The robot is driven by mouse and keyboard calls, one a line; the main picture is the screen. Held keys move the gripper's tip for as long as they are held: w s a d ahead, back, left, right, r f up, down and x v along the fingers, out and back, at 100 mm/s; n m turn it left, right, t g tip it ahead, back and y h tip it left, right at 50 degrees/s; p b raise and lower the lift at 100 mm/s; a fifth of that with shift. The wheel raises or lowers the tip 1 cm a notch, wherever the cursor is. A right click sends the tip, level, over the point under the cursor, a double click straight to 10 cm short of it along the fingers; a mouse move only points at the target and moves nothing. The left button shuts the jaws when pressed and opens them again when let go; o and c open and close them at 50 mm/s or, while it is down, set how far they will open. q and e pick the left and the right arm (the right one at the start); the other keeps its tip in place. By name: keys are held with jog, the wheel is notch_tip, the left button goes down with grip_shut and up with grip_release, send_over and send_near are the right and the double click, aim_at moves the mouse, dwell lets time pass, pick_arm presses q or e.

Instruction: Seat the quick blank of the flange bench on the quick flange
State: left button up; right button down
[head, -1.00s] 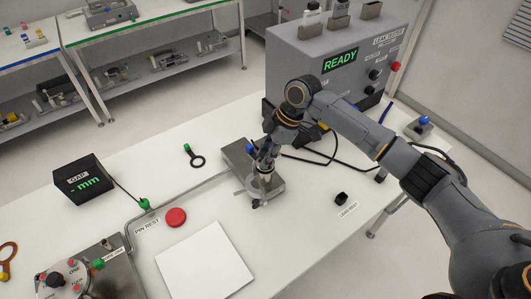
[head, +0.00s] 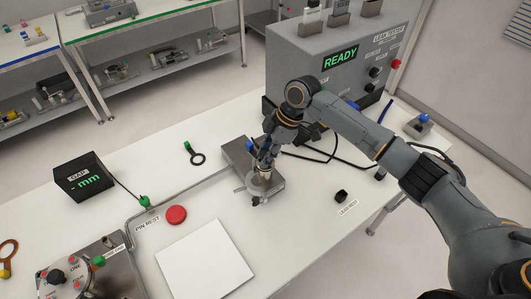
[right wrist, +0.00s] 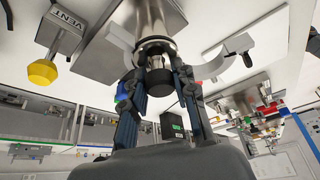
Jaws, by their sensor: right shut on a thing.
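My right gripper (head: 265,163) is shut on the quick blank, a short piece with a dark round knob (right wrist: 166,88) and a bright metal disc. In the right wrist view the fingers stand on both sides of the knob. The blank is in line with the quick flange (right wrist: 150,18), a bright metal tube on the flange bench (head: 270,195). Its disc appears at or very close to the tube's end; I cannot tell whether it is fully seated. An open clamp with curved arms (right wrist: 236,66) lies around the joint without closing on it. My left gripper is not in view.
The grey leak tester (head: 310,75) reading READY stands behind my right arm. A black cable runs beside the bench. A yellow-knobbed VENT valve (right wrist: 43,72) is near the flange. A red disc (head: 176,214) and white plate (head: 204,260) lie to the left; table in front is mostly clear.

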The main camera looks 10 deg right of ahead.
dwell(0.3)
jog(key=c, duration=1)
grip_release()
jog(key=shift+f, duration=0.1)
jog(key=shift+r+p, duration=2.35)
jog(key=shift+r, duration=1.2)
jog(key=shift+f, duration=0.1)
